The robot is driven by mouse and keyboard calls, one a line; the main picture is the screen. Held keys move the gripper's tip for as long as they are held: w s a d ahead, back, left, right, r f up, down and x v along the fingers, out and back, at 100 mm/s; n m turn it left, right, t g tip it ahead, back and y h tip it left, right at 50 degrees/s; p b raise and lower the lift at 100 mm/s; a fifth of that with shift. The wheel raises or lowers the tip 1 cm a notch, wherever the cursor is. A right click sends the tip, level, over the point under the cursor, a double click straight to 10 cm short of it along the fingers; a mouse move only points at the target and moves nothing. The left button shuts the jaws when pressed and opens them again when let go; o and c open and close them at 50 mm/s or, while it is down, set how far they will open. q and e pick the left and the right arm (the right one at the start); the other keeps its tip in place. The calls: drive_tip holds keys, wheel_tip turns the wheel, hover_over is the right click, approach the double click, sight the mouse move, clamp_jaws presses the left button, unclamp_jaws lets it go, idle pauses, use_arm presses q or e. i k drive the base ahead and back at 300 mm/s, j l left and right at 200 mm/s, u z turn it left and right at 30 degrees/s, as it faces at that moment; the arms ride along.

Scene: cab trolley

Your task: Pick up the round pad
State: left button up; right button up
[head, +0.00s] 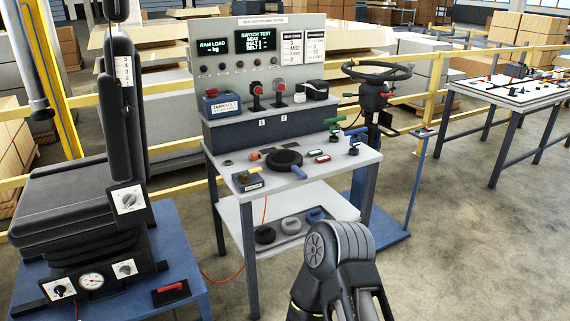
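A flat black round disc (284,158) lies on the top of the grey trolley (318,176), near its middle. It looks like the round pad, but a black round piece (265,235) on the lower shelf is also pad-like, so I cannot tell for sure which is meant. A short blue bar lies against the front of the upper disc. Neither disc is held. A black rounded link of one of my arms rises from the bottom edge, in front of the trolley's right front. No fingertips of either gripper show.
The trolley top also carries a yellow-handled block (247,180) and red and green handled pieces. The lower shelf holds grey (291,225) and blue (314,215) pieces. A black seat (78,200) stands left, a steering wheel (377,72) behind right. The floor at right is clear.

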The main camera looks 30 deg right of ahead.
sight(283, 160)
drive_tip(key=l+z, duration=0.15)
drive_tip(key=z, duration=0.35)
drive_tip(key=i+l+z, duration=0.2)
drive_tip(key=l, duration=0.2)
drive_tip(key=i+l+z, duration=0.15)
drive_tip(key=l, duration=0.3)
drive_tip(key=i+l+z, duration=0.2)
drive_tip(key=l, duration=0.15)
drive_tip(key=i+l+z, duration=0.2)
drive_tip(key=l, duration=0.2)
drive_tip(key=i+l, duration=0.2)
drive_tip(key=l, duration=0.2)
drive_tip(key=i+l, duration=0.25)
drive_tip(key=l, duration=0.15)
